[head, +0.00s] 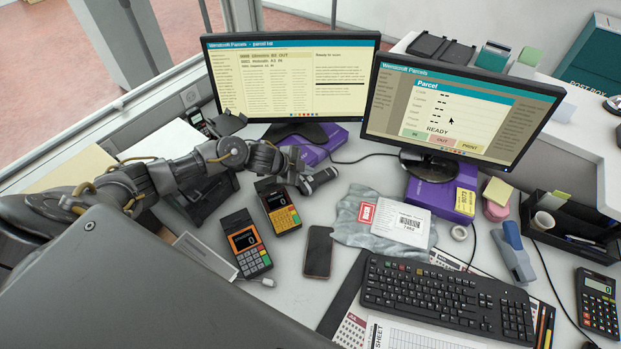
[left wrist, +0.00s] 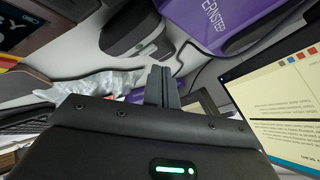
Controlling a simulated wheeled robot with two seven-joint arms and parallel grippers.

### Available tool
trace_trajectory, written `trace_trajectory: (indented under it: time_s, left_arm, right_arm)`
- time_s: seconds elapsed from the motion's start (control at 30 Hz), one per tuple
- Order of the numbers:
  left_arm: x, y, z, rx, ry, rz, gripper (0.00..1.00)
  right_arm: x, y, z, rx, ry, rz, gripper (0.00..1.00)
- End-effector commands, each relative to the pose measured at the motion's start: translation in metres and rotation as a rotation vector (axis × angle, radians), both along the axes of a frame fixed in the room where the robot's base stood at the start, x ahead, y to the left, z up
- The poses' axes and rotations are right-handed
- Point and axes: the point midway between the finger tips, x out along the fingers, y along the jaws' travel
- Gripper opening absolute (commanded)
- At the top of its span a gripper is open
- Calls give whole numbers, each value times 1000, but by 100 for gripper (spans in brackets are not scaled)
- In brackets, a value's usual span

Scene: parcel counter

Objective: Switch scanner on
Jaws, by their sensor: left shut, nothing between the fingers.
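The scanner appears to be the dark grey rounded device (head: 320,179) lying on the counter below the left monitor. In the left wrist view a dark rounded device (left wrist: 135,35), apparently the same one, lies beyond the fingertips. My left gripper (head: 297,167) reaches in from the left, just left of this device. Its fingers also show in the left wrist view (left wrist: 162,85), shut and empty. I cannot tell whether they touch the device. No switch can be made out clearly. My right gripper is not in view.
Two orange-faced handheld terminals (head: 245,243) (head: 281,208) lie in front of my left gripper. A phone (head: 318,251), a grey parcel bag (head: 360,235) and a keyboard (head: 445,297) lie to the right. Two monitors (head: 285,85) (head: 460,110) stand behind, near purple boxes (head: 440,197).

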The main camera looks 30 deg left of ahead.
Motion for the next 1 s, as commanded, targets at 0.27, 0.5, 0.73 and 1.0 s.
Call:
trace_trajectory:
  time_s: [0.27,0.5,0.73,1.0]
  left_arm:
    - [0,0,-9,0,0,0,0]
    - [0,0,-9,0,0,0,0]
    - [0,0,-10,0,0,0,0]
    - [0,0,-13,-1,0,1,0]
  right_arm:
    - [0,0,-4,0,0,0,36]
    - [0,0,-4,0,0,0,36]
    - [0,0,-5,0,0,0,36]
    - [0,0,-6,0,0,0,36]
